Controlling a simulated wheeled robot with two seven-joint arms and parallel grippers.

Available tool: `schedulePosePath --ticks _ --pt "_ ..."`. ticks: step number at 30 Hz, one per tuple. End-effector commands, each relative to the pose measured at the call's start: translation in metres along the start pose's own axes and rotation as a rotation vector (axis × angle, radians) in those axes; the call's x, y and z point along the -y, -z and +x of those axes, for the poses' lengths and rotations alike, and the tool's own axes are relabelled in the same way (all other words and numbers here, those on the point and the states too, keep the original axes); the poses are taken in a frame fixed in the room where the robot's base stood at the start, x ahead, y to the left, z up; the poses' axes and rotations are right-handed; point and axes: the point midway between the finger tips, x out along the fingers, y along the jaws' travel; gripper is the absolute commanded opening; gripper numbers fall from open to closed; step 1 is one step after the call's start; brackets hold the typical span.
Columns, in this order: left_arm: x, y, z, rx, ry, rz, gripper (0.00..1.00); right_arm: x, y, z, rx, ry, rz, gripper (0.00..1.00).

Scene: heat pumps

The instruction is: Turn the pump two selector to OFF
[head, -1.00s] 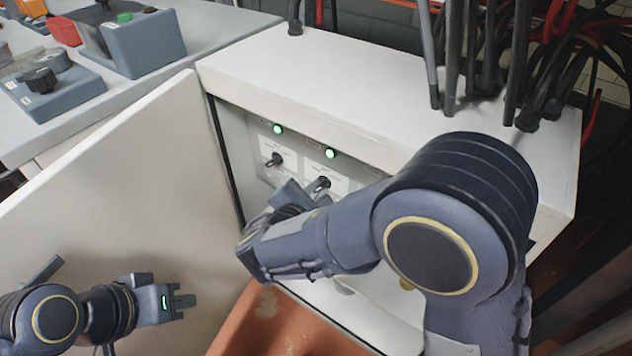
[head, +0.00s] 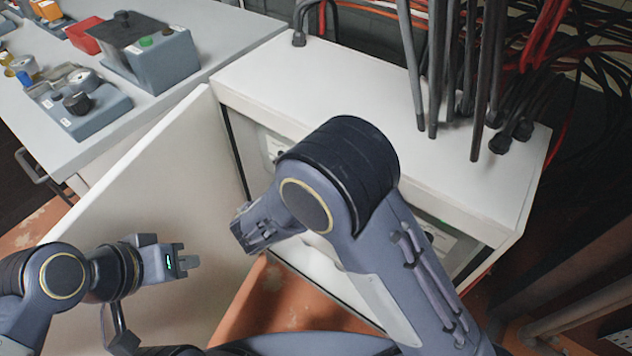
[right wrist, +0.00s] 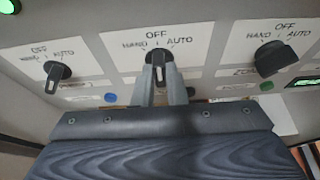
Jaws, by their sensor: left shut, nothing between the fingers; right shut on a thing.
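In the right wrist view, a row of black selectors sits on the grey panel, each with a white OFF, HAND and AUTO plate. The middle selector (right wrist: 158,64) stands about upright, its top towards OFF. My right gripper (right wrist: 161,84) is shut on it, one finger on each side. I cannot read a pump number there. A left selector (right wrist: 57,76) and a right selector (right wrist: 277,60) flank it. In the head view, my right arm hides the right fingertips and most of the panel. My left gripper (head: 188,262) is shut and empty before the open cabinet door.
The white cabinet (head: 390,120) has its door (head: 160,180) swung open to the left. Black cables (head: 470,80) rise behind and from its top. A grey bench (head: 70,150) with control boxes stands at the left. A blue button (right wrist: 110,97) is close to my right fingers.

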Motion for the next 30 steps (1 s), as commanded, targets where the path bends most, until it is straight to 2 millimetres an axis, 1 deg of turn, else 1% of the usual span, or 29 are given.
schedulePosePath --ticks 12,13,18,26,29,30 --pt "0.0 0.0 -0.001 0.0 0.0 0.0 0.0 0.0 0.003 -0.001 -0.004 0.002 -0.012 0.0" --pt "0.0 0.0 -0.001 0.0 0.0 0.0 0.0 0.0 0.003 -0.001 -0.004 0.002 -0.011 0.13" --pt "0.0 0.0 -0.001 0.0 0.0 0.0 0.0 0.0 0.002 -0.001 -0.003 0.002 -0.01 0.34" --pt "-0.001 0.001 -0.001 0.0 0.0 0.0 0.0 0.0 0.001 -0.001 -0.001 0.002 -0.008 0.34" --pt "-0.002 0.002 -0.004 0.0 0.0 0.0 0.0 -0.001 -0.001 -0.008 -0.001 0.001 -0.008 0.34" --pt "-0.003 0.003 -0.006 0.0 0.0 0.0 0.0 -0.001 -0.001 -0.013 -0.001 0.001 -0.008 0.34"
